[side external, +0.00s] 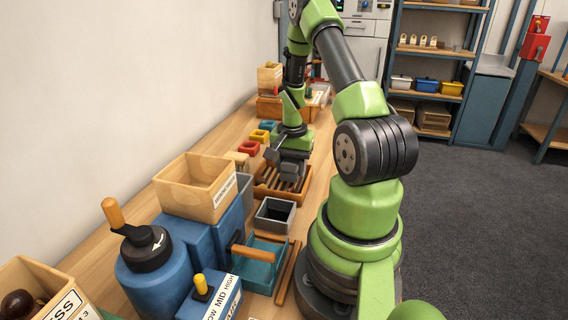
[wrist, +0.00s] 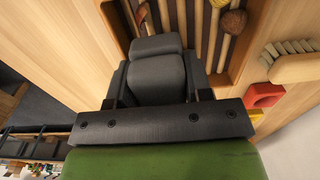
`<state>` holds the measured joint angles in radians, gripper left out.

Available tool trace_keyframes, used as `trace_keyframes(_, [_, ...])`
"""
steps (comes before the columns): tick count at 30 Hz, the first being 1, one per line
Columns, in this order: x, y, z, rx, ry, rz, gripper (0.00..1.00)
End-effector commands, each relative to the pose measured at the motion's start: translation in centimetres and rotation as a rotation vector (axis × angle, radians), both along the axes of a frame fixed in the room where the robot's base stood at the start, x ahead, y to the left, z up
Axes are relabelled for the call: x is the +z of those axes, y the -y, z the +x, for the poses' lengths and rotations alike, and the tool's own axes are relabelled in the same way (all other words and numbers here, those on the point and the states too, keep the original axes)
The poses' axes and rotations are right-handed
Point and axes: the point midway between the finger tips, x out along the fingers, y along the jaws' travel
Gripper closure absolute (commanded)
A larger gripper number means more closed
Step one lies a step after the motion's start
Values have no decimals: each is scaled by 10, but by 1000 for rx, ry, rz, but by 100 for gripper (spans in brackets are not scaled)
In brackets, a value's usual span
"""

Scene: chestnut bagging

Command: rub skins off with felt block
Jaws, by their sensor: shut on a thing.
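My gripper (side external: 286,160) points down over a slatted wooden tray (side external: 300,198) in the side view. In the wrist view my gripper (wrist: 157,88) is shut on a dark grey block (wrist: 156,72), which looks like the felt block. The block is low over the slats at one end of the tray (wrist: 238,65); whether it touches them I cannot tell. A reddish piece (wrist: 143,13) shows just beyond the block. Anything under the block is hidden.
A wooden brush (wrist: 292,66) lies beside the tray, near a red bin (wrist: 263,94). Red (side external: 249,147), yellow (side external: 260,135) and blue (side external: 268,126) bins line the wall side. A grey open box (side external: 275,215) and a labelled wooden box (side external: 195,185) stand nearer the camera.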

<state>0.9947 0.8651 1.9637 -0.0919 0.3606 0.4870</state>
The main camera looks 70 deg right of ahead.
Motion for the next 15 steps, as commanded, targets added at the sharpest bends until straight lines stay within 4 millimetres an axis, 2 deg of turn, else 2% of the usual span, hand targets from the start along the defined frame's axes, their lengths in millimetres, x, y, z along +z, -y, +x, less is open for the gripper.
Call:
trace_keyframes(8, [0, -27, 0, 4, -1, 1, 94])
trace_keyframes(10, [7, -25, 1, 1, 2, -3, 94])
trace_keyframes(11, [-2, -24, 1, 1, 0, 1, 94])
trace_keyframes(15, [14, -24, 2, 1, 2, -3, 94])
